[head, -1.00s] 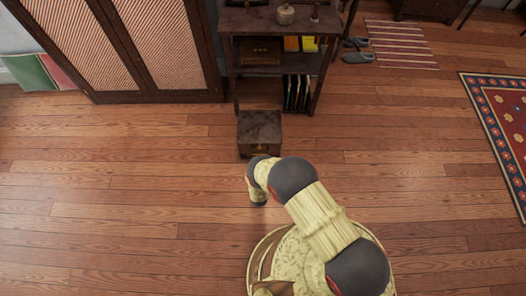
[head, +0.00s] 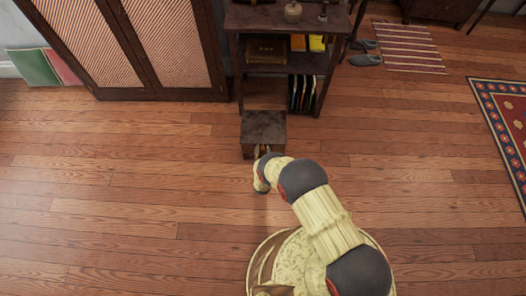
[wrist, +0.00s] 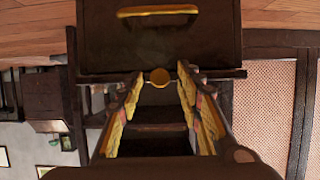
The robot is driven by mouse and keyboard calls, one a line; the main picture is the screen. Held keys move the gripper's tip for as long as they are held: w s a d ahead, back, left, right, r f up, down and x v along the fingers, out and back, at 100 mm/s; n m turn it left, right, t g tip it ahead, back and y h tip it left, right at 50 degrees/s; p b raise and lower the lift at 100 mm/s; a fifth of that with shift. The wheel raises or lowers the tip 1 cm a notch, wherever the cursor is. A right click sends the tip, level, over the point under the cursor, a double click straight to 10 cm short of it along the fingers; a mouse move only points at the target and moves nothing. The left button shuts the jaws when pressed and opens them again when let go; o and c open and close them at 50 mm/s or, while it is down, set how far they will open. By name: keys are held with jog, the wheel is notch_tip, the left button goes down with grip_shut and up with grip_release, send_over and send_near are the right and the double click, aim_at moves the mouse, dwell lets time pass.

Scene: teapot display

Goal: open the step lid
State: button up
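The step (head: 263,122) is a small dark wooden box on the floor in front of a shelf unit. Its flat top lid looks closed. In the wrist view, which appears upside down, its dark front (wrist: 160,45) shows a brass handle (wrist: 158,11) and a small round brass knob (wrist: 160,77) near the lid's edge. My gripper (head: 262,155) is at the front of the step. In the wrist view my gripper (wrist: 160,80) is open, with one yellow finger on each side of the knob and visible gaps between. Whether the fingertips touch the step is unclear.
The shelf unit (head: 288,18) stands right behind the step, holding a small pot (head: 292,11), a box and books. A cabinet with woven doors (head: 170,45) is at left. Slippers (head: 366,60) and a striped rug (head: 408,48) lie at right. The wooden floor around is clear.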

jog(key=shift+c, duration=0.3)
grip_shut()
dwell(0.6)
